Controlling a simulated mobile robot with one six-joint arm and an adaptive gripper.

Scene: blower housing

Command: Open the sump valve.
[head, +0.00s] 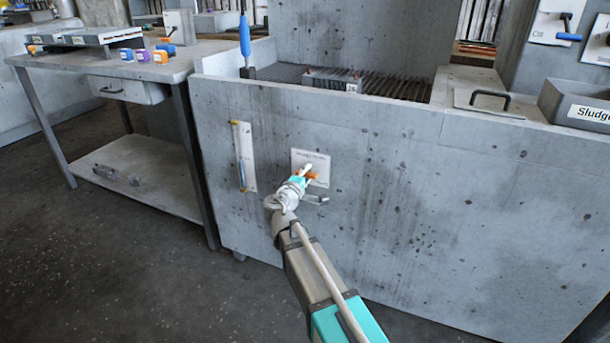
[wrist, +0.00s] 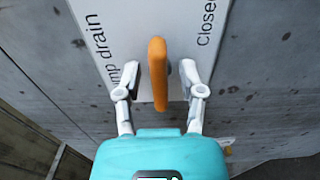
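The sump valve's orange handle (wrist: 158,72) stands out from a white plate lettered "...mp drain" and "Closed" (wrist: 115,40) in the wrist view. In the head view the plate (head: 312,158) is on the front wall of the grey housing, and a bit of the orange handle (head: 311,176) shows beside my gripper (head: 301,176). In the wrist view my gripper (wrist: 160,78) is open, one finger on each side of the handle's lower part. Small gaps seem to show between fingers and handle. The valve body behind the handle is mostly hidden.
A sight gauge (head: 243,157) is on the wall left of the plate. A metal spout (head: 316,199) sticks out below the valve. A workbench (head: 150,68) stands at the left. A tray marked "Sludge" (head: 565,97) sits on the housing top at the right.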

